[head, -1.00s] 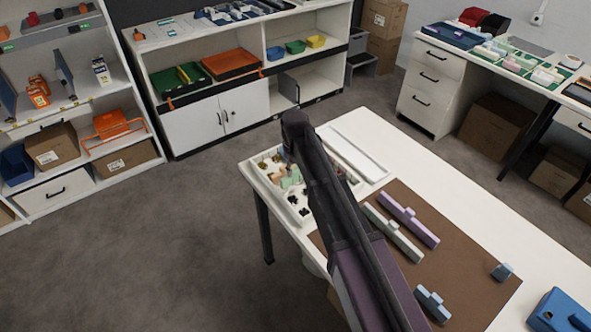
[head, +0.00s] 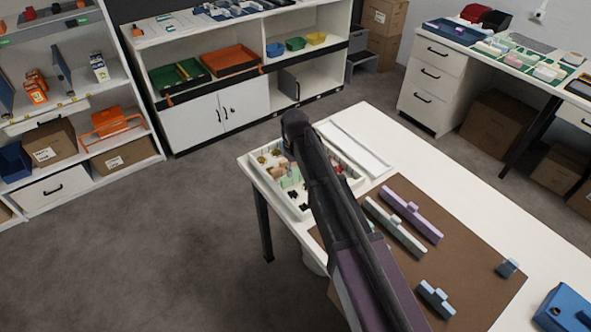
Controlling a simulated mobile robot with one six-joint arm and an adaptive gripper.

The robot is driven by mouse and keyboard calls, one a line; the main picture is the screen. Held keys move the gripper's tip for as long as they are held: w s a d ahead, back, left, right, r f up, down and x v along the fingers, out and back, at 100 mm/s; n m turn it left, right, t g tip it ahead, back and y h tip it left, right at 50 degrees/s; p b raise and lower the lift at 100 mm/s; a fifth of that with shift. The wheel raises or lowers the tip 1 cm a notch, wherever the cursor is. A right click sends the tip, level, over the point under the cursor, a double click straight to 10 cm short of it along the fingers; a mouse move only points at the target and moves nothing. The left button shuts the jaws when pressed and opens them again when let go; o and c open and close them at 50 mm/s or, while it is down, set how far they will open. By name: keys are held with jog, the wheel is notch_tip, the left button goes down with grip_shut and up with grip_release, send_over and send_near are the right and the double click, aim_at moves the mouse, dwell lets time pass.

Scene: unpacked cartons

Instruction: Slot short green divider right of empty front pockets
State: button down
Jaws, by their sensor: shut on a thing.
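The white compartment tray (head: 299,214) lies at the far left corner of the white table. Small brass-coloured, tan, black and green contents show in its pockets. A pale green piece (head: 291,180) shows at the tray's middle, just left of my arm. I cannot tell whether it stands in a slot or is held above it. My arm reaches across the table to the tray and covers much of the tray's right part. My gripper's fingers are hidden behind the arm, so their hold does not show.
A blue case (head: 565,312) sits at the right. A white flat tray (head: 352,150) lies behind the arm.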

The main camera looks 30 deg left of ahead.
jog(key=shift+f+b, duration=0.6)
jog(key=shift+f, duration=0.1)
jog(key=shift+f, duration=0.15)
jog(key=shift+c, duration=1.3)
grip_release()
